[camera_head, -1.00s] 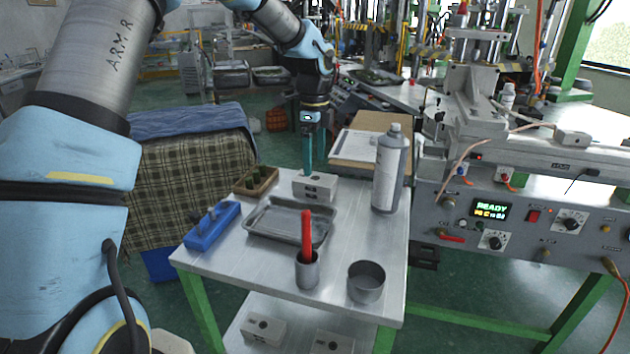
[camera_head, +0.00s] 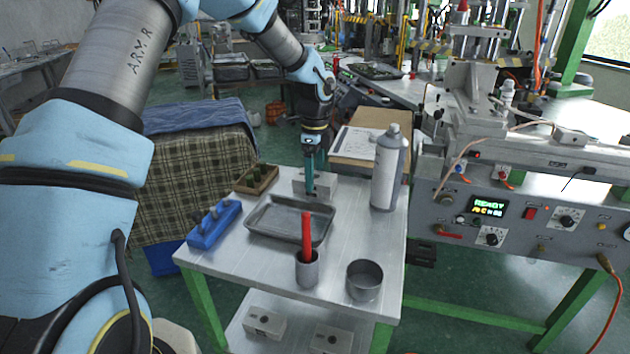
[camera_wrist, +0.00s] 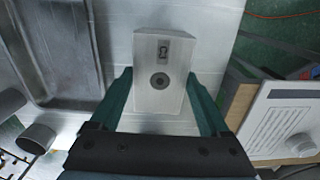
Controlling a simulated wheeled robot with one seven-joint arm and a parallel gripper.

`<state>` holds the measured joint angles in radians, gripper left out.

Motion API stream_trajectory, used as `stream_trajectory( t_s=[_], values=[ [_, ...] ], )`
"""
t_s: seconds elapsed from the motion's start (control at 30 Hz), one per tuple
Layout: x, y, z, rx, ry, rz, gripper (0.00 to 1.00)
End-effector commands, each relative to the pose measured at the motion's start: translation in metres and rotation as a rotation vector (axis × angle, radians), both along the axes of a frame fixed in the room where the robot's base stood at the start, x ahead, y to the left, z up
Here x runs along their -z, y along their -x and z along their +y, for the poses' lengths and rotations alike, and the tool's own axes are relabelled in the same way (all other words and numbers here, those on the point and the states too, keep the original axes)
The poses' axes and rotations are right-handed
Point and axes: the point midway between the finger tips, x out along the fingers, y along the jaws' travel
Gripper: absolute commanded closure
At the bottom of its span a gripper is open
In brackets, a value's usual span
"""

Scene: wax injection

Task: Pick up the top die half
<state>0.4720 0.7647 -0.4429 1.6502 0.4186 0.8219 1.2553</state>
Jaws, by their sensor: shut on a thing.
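The top die half (camera_head: 326,186), a light grey metal block, is at the back of the steel table (camera_head: 262,268). My gripper (camera_head: 311,188) points down at it, with a teal finger in front of its near face. In the wrist view, the die half (camera_wrist: 158,50) sits between the two teal fingers of my gripper (camera_wrist: 160,92), one along each side. Its top shows a round dark hole and a keyhole-shaped mark. The gripper is shut on it. I cannot tell whether the block is clear of the tabletop.
A metal tray (camera_head: 262,234) lies close in front of the block. A spray can (camera_head: 386,175) stands to the right, and a wooden box (camera_head: 268,183) is to the left. A blue tool holder (camera_head: 205,237), a cup (camera_head: 307,273) and a pot (camera_head: 353,284) stand nearer.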

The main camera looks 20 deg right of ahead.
Motion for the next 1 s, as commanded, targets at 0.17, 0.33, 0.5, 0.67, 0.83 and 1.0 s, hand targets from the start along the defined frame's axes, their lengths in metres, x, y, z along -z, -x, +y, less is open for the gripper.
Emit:
stream_trajectory(
  t_s=[0.17,0.33,0.5,0.67,0.83,1.0],
  values=[
    [0.000,0.000,0.000,0.000,0.000,0.000,0.57],
    [0.000,0.000,0.000,0.000,0.000,0.000,0.77],
    [0.000,0.000,0.000,0.000,0.000,0.000,0.96],
    [-0.001,0.000,0.000,0.000,0.001,-0.001,0.97],
    [-0.007,-0.001,-0.001,-0.001,0.002,-0.002,0.97],
    [-0.034,-0.002,-0.001,-0.002,0.005,-0.005,0.97]
  ],
)
